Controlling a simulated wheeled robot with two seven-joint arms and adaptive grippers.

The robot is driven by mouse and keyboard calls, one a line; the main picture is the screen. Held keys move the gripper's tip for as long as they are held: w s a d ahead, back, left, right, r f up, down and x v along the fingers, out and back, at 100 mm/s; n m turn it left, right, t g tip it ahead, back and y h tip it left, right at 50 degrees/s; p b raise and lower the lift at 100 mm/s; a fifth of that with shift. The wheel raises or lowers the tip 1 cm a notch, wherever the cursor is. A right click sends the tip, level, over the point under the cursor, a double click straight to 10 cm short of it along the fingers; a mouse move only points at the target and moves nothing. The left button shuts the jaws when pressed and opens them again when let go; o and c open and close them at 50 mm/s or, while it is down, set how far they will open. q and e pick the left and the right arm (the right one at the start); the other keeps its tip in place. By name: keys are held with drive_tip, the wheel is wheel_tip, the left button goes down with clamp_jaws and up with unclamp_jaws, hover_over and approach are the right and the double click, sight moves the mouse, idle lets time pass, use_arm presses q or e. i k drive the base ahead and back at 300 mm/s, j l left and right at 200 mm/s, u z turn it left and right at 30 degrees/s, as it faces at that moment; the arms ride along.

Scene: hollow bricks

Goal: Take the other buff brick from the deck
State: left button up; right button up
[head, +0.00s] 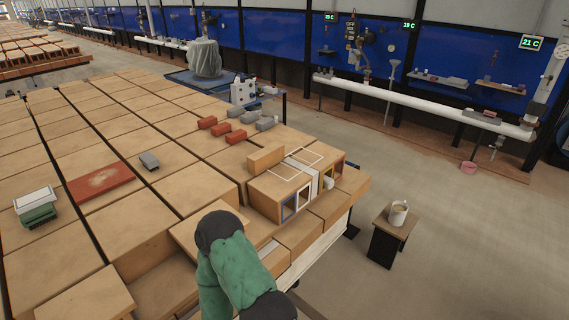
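A small buff brick (266,159) lies at the back left edge of a raised buff block with hollow openings. The openings have blue, white, yellow and red rims. White outlined rectangles (280,172) and a pale strip mark this block's top. The deck (70,258) is made of many large buff blocks in rows. A green and black arm of mine comes in at the bottom middle; its gripper cannot be made out. No gripper fingers show, and I see nothing held.
Red bricks (221,128) and grey bricks (250,116) lie in rows behind. A lone grey brick (149,160), a red slab (100,183) and a green box with a white top (36,205) lie left. A stool (388,238) with a mug (398,213) stands right.

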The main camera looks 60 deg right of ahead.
sight(258, 162)
drive_tip(key=z, duration=1.7)
drive_tip(key=u, duration=0.4)
drive_tip(key=l+u, duration=0.15)
drive_tip(key=u, duration=0.25)
drive_tip(key=i+u, duration=0.1)
drive_tip(key=u, duration=0.3)
drive_tip(key=l+u, duration=0.15)
drive_tip(key=u, duration=0.25)
drive_tip(key=l+u, duration=0.25)
drive_tip(key=l, duration=0.2)
drive_tip(key=l+u, duration=0.25)
drive_tip(key=l, duration=0.2)
drive_tip(key=k+l+u, duration=0.15)
drive_tip(key=l+u, duration=0.15)
drive_tip(key=k+l+u, duration=0.1)
drive_tip(key=l+u, duration=0.15)
drive_tip(key=l, duration=0.3)
drive_tip(key=k+l+u, duration=0.5)
drive_tip(key=l, duration=0.25)
drive_tip(key=i, duration=0.1)
